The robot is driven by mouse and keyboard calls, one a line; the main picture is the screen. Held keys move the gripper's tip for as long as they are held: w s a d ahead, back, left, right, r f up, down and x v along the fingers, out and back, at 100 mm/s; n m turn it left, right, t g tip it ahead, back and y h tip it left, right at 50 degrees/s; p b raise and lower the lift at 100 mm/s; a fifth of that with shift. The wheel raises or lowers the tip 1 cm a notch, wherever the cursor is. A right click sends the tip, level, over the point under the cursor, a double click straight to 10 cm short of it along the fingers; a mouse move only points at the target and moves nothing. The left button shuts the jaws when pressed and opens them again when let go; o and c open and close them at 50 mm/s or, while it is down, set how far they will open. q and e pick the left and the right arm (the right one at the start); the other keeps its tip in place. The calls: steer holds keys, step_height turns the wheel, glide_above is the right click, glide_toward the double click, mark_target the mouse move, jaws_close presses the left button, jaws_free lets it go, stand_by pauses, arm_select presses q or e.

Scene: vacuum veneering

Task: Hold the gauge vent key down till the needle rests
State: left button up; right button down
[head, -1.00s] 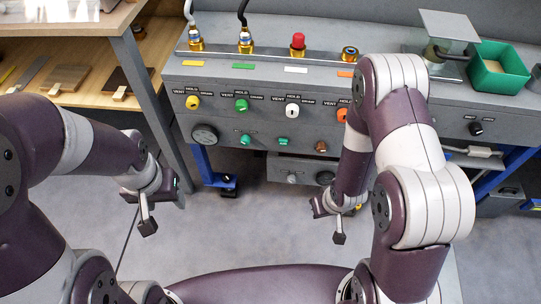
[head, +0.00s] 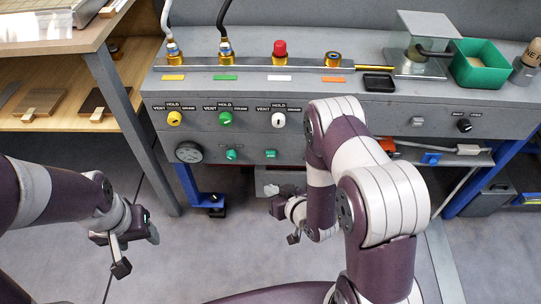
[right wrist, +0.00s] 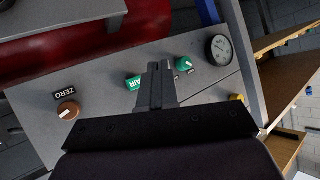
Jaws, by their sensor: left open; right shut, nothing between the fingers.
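The round dark gauge (head: 189,152) sits low on the left of the grey panel front; its needle is too small to read. It also shows in the right wrist view (right wrist: 219,49). Right of it are a small green knob (head: 231,154) and a green key (head: 270,153), marked AIR in the right wrist view (right wrist: 133,82). Which one vents the gauge I cannot tell. My right gripper (head: 293,238) is shut and empty below the panel in the head view; its fingers (right wrist: 157,68) overlap the AIR key's edge in the wrist view, contact unclear. My left gripper (head: 121,268) is open, lower left.
Yellow (head: 174,118), green (head: 225,119) and white (head: 278,120) VENT/HOLD knobs line the panel above. A brown ZERO knob (right wrist: 68,110) shows in the wrist view. A wooden shelf unit (head: 137,110) stands left. Open floor lies between my grippers.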

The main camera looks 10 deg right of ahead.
mark_target(271, 154)
steer(key=w+d+b, duration=0.1)
steer(key=w+d, duration=0.1)
steer(key=w, duration=0.6)
steer(key=shift+w+d, duration=0.15)
steer(key=shift+d, duration=0.1)
stand_by(1.8)
steer(key=shift+w+d, duration=0.1)
steer(key=shift+w, duration=0.3)
steer(key=shift+w+d, duration=0.1)
steer(key=shift+w, duration=0.3)
stand_by(4.3)
